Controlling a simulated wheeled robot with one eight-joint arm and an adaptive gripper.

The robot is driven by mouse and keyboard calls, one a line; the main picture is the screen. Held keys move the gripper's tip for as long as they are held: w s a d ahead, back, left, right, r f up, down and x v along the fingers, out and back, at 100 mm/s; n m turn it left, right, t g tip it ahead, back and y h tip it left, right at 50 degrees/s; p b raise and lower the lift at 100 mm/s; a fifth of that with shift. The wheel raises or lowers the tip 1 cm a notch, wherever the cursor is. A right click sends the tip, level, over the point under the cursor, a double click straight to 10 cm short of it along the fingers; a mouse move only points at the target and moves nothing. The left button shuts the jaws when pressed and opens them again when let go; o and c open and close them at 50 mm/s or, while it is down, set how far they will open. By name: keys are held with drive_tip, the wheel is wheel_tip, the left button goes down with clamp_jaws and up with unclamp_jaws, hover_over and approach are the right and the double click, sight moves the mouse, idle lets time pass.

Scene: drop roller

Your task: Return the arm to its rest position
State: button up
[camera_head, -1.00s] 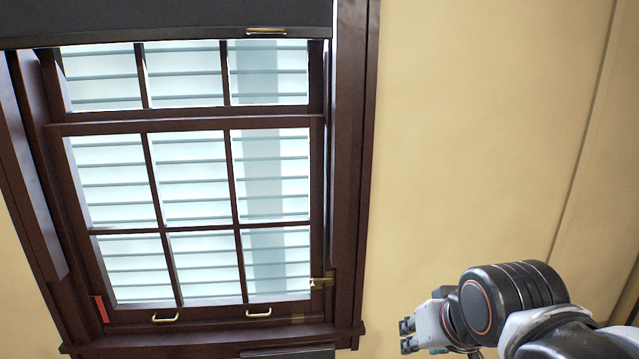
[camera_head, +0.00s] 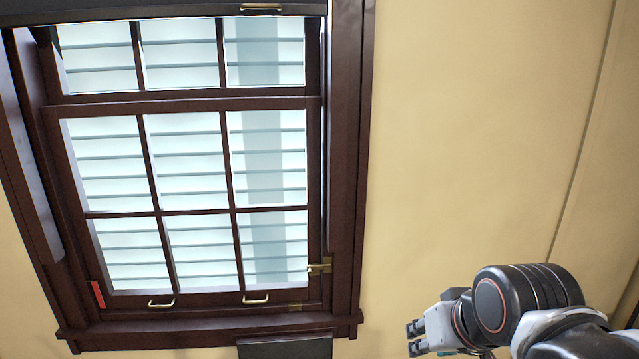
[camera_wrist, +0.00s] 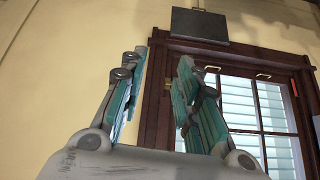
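My gripper (camera_head: 415,338) is at the lower right in the head view, in front of the yellow wall and right of the window. In the wrist view my gripper (camera_wrist: 159,75) shows two teal-padded fingers spread apart with nothing between them. My arm's dark, rounded joint is folded at the lower right corner of the head view. The dark roller shade (camera_head: 130,12) is at the top of the window, with a brass handle (camera_head: 262,7) on its lower edge. Nothing touches my gripper.
The brown-framed window (camera_head: 340,180) fills the left half, with handles on its lower rail and a brass latch (camera_head: 320,265) at right. A dark panel (camera_head: 285,347) is below the sill; it also shows in the wrist view (camera_wrist: 200,25). The wall (camera_head: 470,130) right of the window is bare.

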drive_tip(key=shift+h, duration=0.3)
drive_tip(key=s+f+b, duration=0.1)
drive_tip(key=f+b, duration=0.7)
drive_tip(key=f, duration=0.2)
drive_tip(key=s+d+f+b, duration=0.1)
drive_tip(key=s+f+b, duration=0.1)
drive_tip(key=f+b, duration=0.6)
drive_tip(key=s+d+f+b, duration=0.1)
drive_tip(key=s+f+b, duration=0.1)
drive_tip(key=f+b, duration=0.6)
drive_tip(key=shift+d+f+b, duration=0.2)
drive_tip(key=shift+f+b, duration=0.1)
drive_tip(key=shift+f, duration=1.85)
drive_tip(key=shift+r, duration=0.1)
